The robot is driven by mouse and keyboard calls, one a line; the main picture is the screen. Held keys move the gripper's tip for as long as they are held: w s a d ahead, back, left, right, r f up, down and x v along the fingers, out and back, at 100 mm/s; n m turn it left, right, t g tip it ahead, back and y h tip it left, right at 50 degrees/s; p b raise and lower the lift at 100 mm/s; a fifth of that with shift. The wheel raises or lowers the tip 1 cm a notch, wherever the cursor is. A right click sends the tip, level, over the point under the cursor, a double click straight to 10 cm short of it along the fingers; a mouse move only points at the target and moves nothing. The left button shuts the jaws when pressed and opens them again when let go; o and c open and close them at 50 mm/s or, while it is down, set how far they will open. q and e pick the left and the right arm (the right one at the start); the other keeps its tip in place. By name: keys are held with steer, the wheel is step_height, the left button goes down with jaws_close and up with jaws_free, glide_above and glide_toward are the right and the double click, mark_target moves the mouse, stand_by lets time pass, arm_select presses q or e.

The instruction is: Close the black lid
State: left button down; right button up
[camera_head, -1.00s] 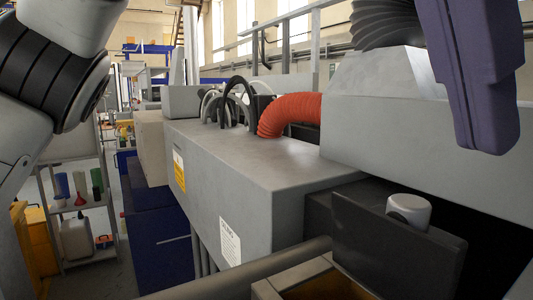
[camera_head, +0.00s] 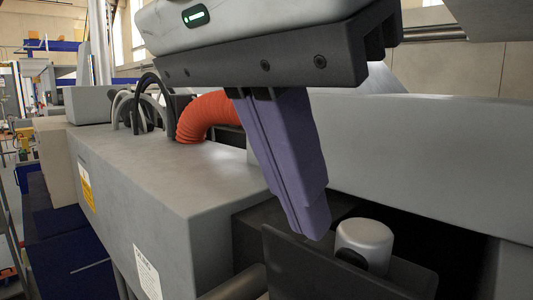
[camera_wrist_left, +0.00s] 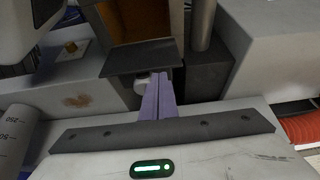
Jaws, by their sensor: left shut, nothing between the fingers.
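The black lid (camera_head: 335,274) stands raised as a dark flat panel in the lower right of the head view. It also shows at the top middle of the wrist view (camera_wrist_left: 145,57). A grey-white rounded cylinder (camera_head: 364,243) sits right beside the lid; part of it shows in the wrist view (camera_wrist_left: 142,81). My left gripper (camera_head: 312,232) has purple fingers pressed together, empty. Its tips are just above and behind the lid's upper edge in the head view, near the cylinder. I cannot tell whether they touch the lid. My right gripper is not in view.
A long grey machine housing (camera_head: 165,185) fills the left and middle. An orange-red hose (camera_head: 208,117) rises from it. A grey casing (camera_head: 430,160) stands at the right, with a dark recess below it. A grey pipe (camera_head: 236,286) runs before the lid.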

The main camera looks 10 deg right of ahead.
arm_select(q)
steer(key=shift+w+d+f, duration=0.15)
steer(key=shift+f, duration=0.2)
